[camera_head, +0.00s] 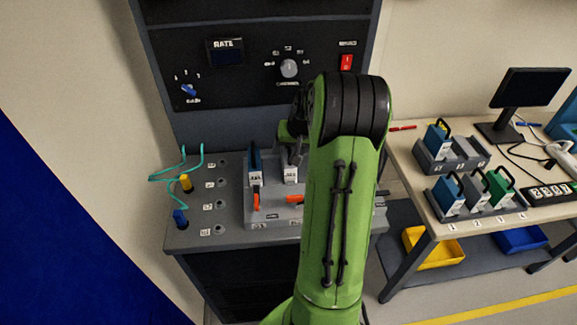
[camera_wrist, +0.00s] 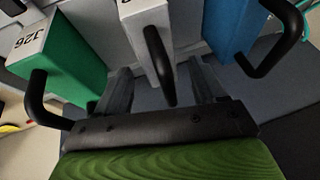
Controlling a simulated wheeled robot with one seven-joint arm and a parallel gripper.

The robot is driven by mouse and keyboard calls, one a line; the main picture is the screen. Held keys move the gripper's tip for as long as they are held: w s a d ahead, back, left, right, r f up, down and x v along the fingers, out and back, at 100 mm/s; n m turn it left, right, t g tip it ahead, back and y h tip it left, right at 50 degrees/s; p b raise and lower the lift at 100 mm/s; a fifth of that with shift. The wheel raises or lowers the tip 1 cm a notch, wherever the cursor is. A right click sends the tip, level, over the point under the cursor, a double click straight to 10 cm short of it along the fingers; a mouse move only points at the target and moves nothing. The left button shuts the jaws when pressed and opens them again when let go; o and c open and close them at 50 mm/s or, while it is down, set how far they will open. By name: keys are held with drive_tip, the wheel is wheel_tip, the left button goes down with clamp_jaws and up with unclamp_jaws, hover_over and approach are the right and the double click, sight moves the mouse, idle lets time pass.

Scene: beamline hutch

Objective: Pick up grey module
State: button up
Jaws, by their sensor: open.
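A grey module (camera_head: 291,173) with a black handle sits in a dock (camera_head: 262,213) on the bench, right of a blue module (camera_head: 255,170). In the wrist view the grey module (camera_wrist: 146,22) is in the middle, between a green module (camera_wrist: 62,57) and the blue module (camera_wrist: 232,27). My gripper (camera_wrist: 160,88) is open, its two fingers apart on either side of the grey module's handle, with nothing visibly clamped. In the head view my arm hides the green module and most of my gripper (camera_head: 290,135).
Orange levers (camera_head: 257,200) stand at the dock's front. Teal cables (camera_head: 178,165) and plugs are at the bench's left. A control panel (camera_head: 260,70) rises behind. The right table (camera_head: 425,205) holds more modules in racks (camera_head: 445,160), a monitor (camera_head: 530,87) and cables.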

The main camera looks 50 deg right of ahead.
drive_tip(key=c, duration=1.3)
wheel_tip(320, 180, up, 10)
drive_tip(key=shift+r+p, duration=0.1)
drive_tip(key=shift+p, duration=1.1)
clamp_jaws()
